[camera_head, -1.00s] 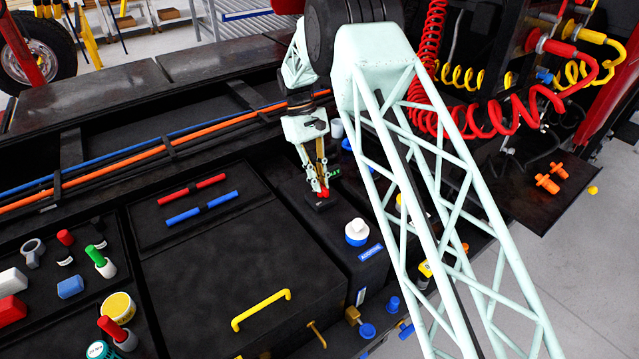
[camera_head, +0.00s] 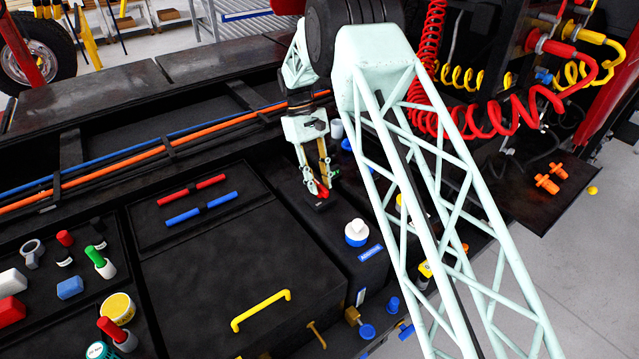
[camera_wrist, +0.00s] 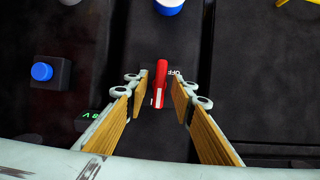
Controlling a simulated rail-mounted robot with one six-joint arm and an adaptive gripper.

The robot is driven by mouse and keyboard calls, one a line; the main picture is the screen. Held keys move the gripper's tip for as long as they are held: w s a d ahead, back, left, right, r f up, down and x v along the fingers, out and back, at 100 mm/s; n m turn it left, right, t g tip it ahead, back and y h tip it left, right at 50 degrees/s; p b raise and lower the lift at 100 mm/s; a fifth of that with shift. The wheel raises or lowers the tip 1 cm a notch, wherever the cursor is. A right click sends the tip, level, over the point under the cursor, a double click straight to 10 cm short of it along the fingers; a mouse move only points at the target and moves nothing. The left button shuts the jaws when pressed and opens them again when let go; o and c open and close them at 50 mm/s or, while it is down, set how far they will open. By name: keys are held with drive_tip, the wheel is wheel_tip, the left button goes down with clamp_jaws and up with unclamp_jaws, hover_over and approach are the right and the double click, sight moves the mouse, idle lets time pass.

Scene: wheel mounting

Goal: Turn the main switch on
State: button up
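The main switch is a red handle (camera_wrist: 161,82) on a dark base, with an "OFF" label beside its right side in the wrist view. The handle also shows in the head view (camera_head: 318,189), partly hidden by the fingers. My gripper (camera_wrist: 162,88) is open, its wood-coloured finger pads on either side of the red handle. Gaps show between the handle and both fingertips. In the head view my gripper (camera_head: 317,188) points down at the switch. A small green readout (camera_wrist: 88,115) lies left of the fingers in the wrist view.
A white and blue round cap (camera_head: 357,232) stands on the panel near the switch. A blue button (camera_wrist: 41,71) on a dark box is left of my fingers. A lid with a yellow handle (camera_head: 262,310) lies to the left. Orange and blue lines (camera_head: 130,157) run behind.

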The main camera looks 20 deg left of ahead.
drive_tip(key=shift+r, duration=0.1)
drive_tip(key=v, duration=1.1)
drive_tip(key=shift+a+r, duration=0.15)
drive_tip(key=shift+r, duration=0.2)
